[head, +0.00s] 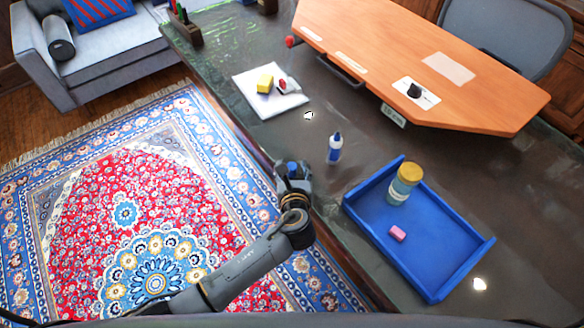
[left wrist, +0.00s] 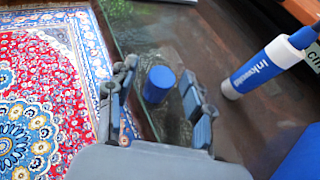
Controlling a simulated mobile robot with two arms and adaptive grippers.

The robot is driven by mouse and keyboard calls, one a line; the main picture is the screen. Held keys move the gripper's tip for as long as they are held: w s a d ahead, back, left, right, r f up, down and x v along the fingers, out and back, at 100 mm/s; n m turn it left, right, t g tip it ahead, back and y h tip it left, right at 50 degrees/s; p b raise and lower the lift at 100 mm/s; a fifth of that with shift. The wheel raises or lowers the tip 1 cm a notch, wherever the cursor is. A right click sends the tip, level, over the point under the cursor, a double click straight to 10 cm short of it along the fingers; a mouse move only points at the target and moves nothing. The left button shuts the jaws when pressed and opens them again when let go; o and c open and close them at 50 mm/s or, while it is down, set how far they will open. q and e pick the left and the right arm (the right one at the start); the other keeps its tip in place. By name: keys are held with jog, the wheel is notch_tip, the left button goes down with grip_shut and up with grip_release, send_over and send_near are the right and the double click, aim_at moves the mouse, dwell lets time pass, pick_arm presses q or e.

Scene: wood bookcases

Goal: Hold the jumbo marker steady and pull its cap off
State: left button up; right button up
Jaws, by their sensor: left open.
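The marker (head: 335,147), white and blue with printed lettering, stands upright on the dark desktop, right of my left gripper (head: 293,178). It also shows at the upper right of the left wrist view (left wrist: 264,66), outside the fingers. A short blue cylinder, which looks like the marker's cap (left wrist: 159,84), is apart from the marker, between the open fingers of my left gripper (left wrist: 155,100). Gaps show between it and the fingers; whether it rests on the desk is unclear. In the head view the gripper partly hides it. My right gripper is not in view.
A blue tray (head: 455,265) holds a yellow-lidded jar (head: 404,184) and a pink eraser (head: 397,233). A white pad (head: 258,98) bears a yellow block (head: 265,83). A raised wooden desk section (head: 420,50) stands behind. The desk's edge runs beneath my left gripper.

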pick_arm(q)
jog(key=shift+c, duration=0.2)
jog(key=c, duration=0.9)
